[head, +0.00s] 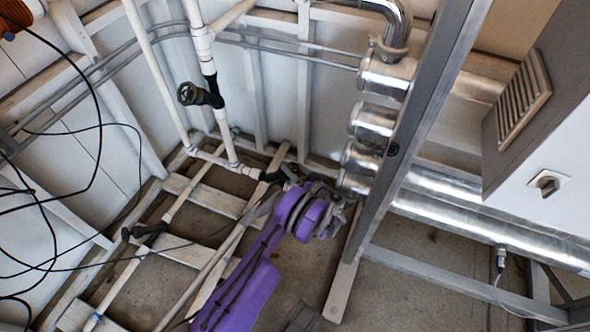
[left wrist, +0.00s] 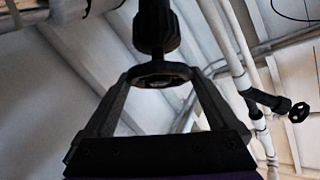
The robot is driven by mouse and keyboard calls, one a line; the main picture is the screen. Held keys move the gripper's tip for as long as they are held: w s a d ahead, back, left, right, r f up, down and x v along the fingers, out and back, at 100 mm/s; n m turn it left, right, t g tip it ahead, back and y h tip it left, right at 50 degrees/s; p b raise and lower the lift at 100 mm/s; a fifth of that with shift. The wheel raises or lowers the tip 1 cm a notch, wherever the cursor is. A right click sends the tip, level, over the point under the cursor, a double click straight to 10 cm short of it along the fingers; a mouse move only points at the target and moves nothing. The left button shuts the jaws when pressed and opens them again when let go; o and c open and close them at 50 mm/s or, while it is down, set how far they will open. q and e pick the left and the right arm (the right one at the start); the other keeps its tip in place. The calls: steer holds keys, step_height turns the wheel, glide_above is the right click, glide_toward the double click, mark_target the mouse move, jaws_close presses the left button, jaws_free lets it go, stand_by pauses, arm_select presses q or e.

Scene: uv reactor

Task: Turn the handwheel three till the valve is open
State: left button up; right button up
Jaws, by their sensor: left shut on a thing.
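A round black handwheel (left wrist: 158,75) sits between the two fingers of my left gripper (left wrist: 162,80) in the left wrist view. The fingers are shut on its rim from both sides, and its dark stem runs up out of the picture. In the head view, my purple left arm reaches to the black valve (head: 272,176) at the foot of the white pipes. There my wrist hides most of the wheel and the fingertips. No number shows on the wheel, and I cannot tell how far the valve is open. My right gripper is not in view.
Another black handwheel valve (head: 190,94) is on the upright white pipe, also in the left wrist view (left wrist: 298,112). A third black valve (head: 150,230) is at lower left. A grey metal post (head: 415,125) and shiny cylinders (head: 372,122) stand right of my arm. Black cables hang at left.

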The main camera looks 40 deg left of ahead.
mark_target(295, 169)
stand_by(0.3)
arm_select(q)
steer(key=o, duration=1)
step_height(295, 169, up, 10)
steer(key=p, duration=0.2)
steer(key=shift+p, duration=0.35)
